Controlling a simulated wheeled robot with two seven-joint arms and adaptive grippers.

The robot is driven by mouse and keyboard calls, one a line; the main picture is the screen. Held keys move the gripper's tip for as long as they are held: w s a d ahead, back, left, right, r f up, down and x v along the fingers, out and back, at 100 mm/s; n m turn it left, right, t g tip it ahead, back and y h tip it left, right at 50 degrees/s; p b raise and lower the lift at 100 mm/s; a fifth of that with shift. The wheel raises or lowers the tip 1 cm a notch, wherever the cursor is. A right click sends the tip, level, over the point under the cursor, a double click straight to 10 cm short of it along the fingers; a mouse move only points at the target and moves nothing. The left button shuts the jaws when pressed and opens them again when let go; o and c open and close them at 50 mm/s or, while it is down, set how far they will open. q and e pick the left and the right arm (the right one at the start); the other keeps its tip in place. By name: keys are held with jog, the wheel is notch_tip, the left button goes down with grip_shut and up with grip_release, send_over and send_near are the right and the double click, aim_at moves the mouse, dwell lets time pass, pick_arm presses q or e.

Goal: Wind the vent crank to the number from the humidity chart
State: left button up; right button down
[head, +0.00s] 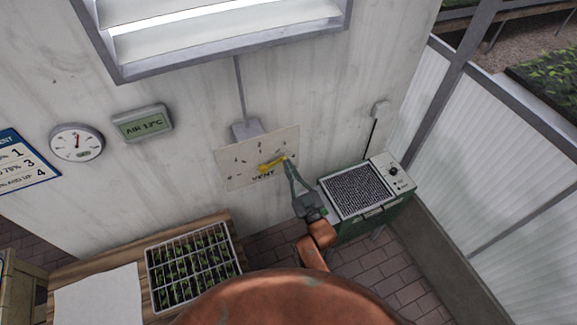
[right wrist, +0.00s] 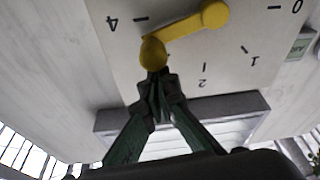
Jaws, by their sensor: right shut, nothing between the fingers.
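The vent plate (head: 232,176), marked VENT, is on the wall and carries a yellow crank (head: 270,164). In the right wrist view the plate (right wrist: 245,30) is upside down with 4, 2, 1 and 0 readable. There the crank (right wrist: 190,27) points between 4 and 2; its knob and my gripper cover the spot between them. My right gripper (head: 288,164) is shut and empty, its fingertips (right wrist: 158,85) right at the knob (right wrist: 153,53); I cannot tell if they touch. My left gripper is out of view.
A green heater (head: 362,195) stands close to the right arm. A seedling tray (head: 149,276) sits on the wooden bench below.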

jog(key=f+m, duration=0.1)
jog(key=d+f, duration=0.1)
jog(key=f, duration=0.1)
jog(key=shift+w+m+h+b, duration=0.2)
jog(key=shift+m+h+b, duration=0.1)
jog(key=shift+m+b, duration=0.1)
notch_tip(320, 180, up, 5)
jog(key=p, duration=0.4)
jog(key=b+v, duration=0.2)
jog(key=v, duration=0.8)
jog(key=shift+f+b, duration=0.3)
jog(key=shift+f, duration=0.1)
